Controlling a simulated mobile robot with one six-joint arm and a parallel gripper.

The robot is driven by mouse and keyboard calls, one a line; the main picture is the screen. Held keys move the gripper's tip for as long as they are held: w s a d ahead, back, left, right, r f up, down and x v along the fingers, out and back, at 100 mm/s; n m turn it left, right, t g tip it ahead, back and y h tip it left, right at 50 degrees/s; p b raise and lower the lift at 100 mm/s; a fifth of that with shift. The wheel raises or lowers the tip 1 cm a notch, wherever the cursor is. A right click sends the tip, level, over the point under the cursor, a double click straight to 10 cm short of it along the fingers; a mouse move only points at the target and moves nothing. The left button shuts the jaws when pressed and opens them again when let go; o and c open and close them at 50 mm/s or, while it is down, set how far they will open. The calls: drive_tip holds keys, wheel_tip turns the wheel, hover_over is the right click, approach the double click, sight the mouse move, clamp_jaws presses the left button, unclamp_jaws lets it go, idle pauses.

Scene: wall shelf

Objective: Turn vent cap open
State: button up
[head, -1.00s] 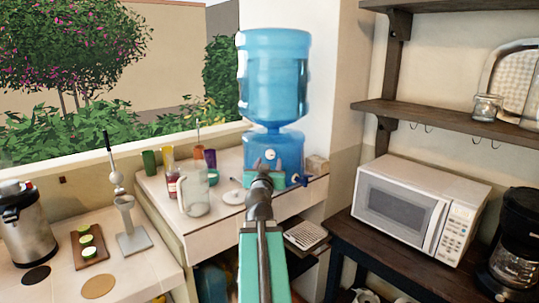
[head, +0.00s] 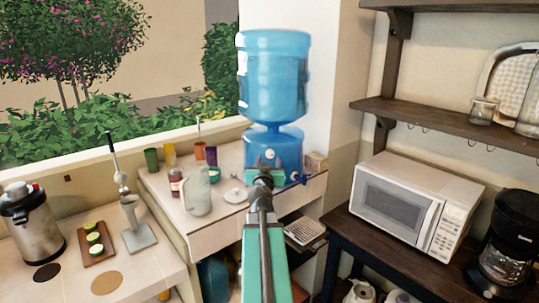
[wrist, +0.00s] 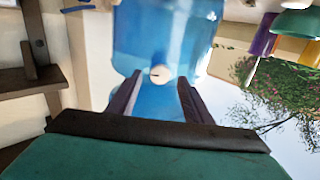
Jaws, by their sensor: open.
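The vent cap is a small round white knob with a dark mark on the front of the blue dispenser base (head: 287,150). In the head view the cap (head: 269,153) shows just above my gripper (head: 265,168). In the wrist view the cap (wrist: 159,74) lies ahead, between the two dark fingers of my gripper (wrist: 157,94). The fingers are open and apart, with nothing between them; they do not appear to touch the cap. The exact gap in depth to the cap is hard to tell. In the head view my wrist hides part of the base and most of the fingers.
A blue water bottle (head: 274,75) stands on the base. A small blue tap (head: 298,179) is at its lower right. A microwave (head: 415,206) stands at right.

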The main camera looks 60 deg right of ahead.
sight(270, 154)
drive_tip(key=shift+x, duration=1.35)
drive_tip(key=c, duration=1.1)
